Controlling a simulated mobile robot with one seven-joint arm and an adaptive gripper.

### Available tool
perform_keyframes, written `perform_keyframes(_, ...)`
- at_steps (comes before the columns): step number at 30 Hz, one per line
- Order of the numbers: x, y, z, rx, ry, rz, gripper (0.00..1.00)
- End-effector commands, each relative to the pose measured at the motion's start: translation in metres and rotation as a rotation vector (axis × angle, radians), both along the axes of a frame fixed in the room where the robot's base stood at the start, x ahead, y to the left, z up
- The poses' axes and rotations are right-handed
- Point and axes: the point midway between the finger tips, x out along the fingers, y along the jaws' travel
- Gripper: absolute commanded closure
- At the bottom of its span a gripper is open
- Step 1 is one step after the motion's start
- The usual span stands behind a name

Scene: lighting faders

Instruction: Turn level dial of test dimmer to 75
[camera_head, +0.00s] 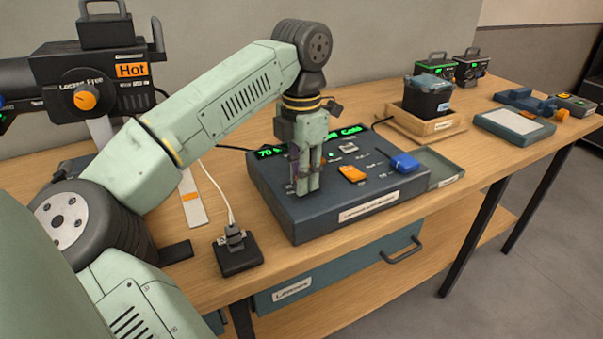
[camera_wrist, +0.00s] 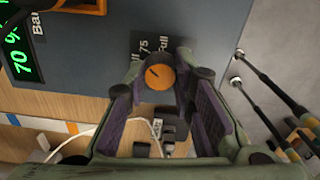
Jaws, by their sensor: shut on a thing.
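The dimmer console (camera_head: 360,205) is a blue-grey box on the bench, with a green display (camera_head: 267,153) at its back. The display also shows in the wrist view (camera_wrist: 20,52) and reads 70 %. My gripper (camera_head: 307,188) points down at the console's left part. In the wrist view its fingertips (camera_wrist: 160,76) are closed around the round orange level dial (camera_wrist: 154,72), one on each side. A dark pointer mark shows on the dial, and labels including 75 and Full are printed beside it. The head view hides the dial behind my fingers.
An orange control (camera_head: 352,174) and a blue control (camera_head: 404,163) sit on the console right of my gripper. A black lamp (camera_head: 100,75) marked Hot stands at left. A small black block (camera_head: 238,256) with a white cable lies in front. A wooden tray (camera_head: 420,125) holds a dark box.

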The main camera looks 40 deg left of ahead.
Motion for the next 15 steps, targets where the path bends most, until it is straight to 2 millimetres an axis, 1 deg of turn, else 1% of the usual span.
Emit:
perform_keyframes(6, 0.0004, -0.0004, 0.0003, -0.001, -0.002, -0.090, 1.00)
perform_keyframes(15, 0.0003, -0.0003, 0.0003, 0.000, -0.001, -0.131, 1.00)
